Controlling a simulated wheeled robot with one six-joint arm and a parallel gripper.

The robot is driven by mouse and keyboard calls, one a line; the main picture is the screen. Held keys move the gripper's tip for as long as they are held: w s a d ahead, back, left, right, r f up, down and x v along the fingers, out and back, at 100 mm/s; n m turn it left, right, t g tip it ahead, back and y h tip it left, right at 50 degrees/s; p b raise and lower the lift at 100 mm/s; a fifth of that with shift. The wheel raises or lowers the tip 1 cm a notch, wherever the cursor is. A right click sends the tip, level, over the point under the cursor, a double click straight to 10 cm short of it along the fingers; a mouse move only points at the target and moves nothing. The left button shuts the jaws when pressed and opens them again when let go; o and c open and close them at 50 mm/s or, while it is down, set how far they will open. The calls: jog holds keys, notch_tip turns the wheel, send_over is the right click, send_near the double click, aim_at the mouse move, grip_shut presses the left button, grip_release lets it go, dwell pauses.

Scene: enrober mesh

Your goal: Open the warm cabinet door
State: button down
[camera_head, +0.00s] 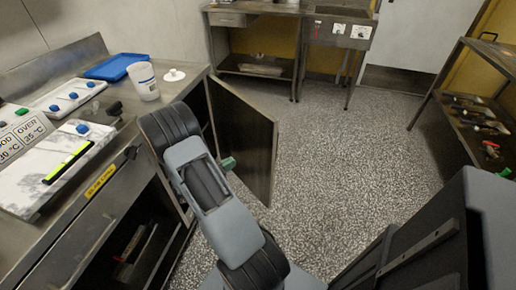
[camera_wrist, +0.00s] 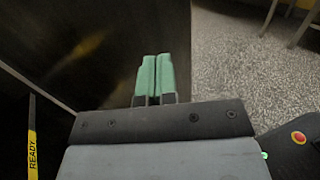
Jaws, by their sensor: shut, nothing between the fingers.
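The warm cabinet (camera_head: 60,240) is built under the steel counter at the left, with a yellow label (camera_head: 101,180) on its front edge. Its dark door (camera_head: 250,142) stands swung wide out into the aisle beyond my arm. The dark door panel (camera_wrist: 95,50) fills the upper left of the wrist view. My gripper (camera_head: 228,163) has green fingers, and in the wrist view (camera_wrist: 153,60) they are pressed together with nothing between them. The fingertips are in front of the door's inner face; whether they touch it I cannot tell. No handle is clearly visible.
A steel shelf rack (camera_head: 470,105) stands at the right and a steel table (camera_head: 340,22) at the back. The speckled floor (camera_head: 340,140) between them is clear.

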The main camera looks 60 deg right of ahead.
aim_at(263, 144)
jog(key=b+x, duration=0.1)
jog(key=x, duration=1.2)
jog(key=shift+d+f, duration=0.1)
jog(key=shift+d, duration=0.15)
